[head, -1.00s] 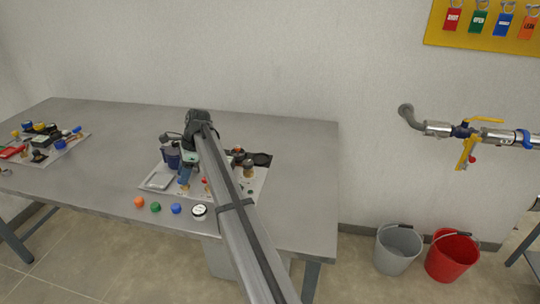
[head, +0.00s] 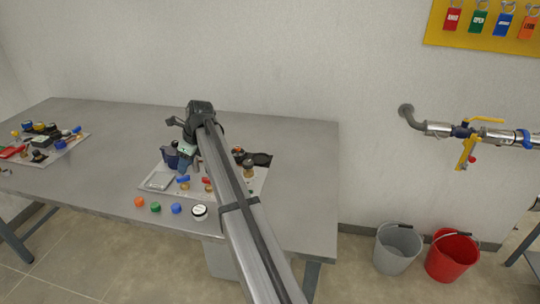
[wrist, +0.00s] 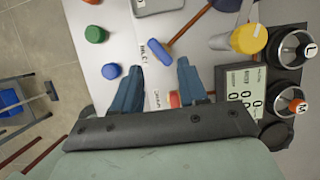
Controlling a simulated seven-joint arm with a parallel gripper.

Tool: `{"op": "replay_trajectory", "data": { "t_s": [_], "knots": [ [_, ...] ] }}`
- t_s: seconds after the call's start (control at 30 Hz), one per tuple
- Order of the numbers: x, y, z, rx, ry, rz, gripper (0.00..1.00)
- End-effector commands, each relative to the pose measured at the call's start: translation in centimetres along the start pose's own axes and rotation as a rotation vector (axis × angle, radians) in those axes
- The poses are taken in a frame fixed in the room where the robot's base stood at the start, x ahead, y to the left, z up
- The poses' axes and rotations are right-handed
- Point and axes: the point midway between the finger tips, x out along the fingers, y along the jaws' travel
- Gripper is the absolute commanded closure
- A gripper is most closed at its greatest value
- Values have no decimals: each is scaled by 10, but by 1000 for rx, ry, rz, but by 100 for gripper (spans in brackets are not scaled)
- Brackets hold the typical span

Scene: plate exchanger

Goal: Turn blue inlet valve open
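The blue inlet valve has a blue bar handle (head: 183,180) on a brass body, standing on the pale board. In the wrist view the blue handle (wrist: 160,51) lies slanted beside printed lettering, with a brownish rod running from it. My gripper (wrist: 158,78) is open, its two blue-grey fingers spread apart with nothing between them. In the head view my gripper (head: 187,152) is above and behind the blue handle, apart from it. A red-handled valve (head: 206,181) stands just right of the blue one; in the wrist view its red part (wrist: 174,98) shows between the fingers, farther down.
Orange (head: 139,202), green (head: 155,207) and blue (head: 176,208) caps and a round gauge (head: 199,211) lie along the table's front. A yellow-topped container (wrist: 246,38) and a digital display (wrist: 240,84) are near the fingers. The table's back right is clear.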

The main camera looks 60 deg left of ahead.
Motion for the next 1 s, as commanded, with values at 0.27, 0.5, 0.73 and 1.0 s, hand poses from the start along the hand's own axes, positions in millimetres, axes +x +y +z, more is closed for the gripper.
{"op": "replay_trajectory", "data": {
  "t_s": [0.27, 0.5, 0.73, 1.0],
  "knots": [
    [-46, 0, 1, -2, -2, -2, 57],
    [-85, 0, 0, -1, -1, -1, 57],
    [-90, -12, -38, 56, 9, -19, 57],
    [-98, -23, -78, 118, 19, -40, 57]
  ]
}}
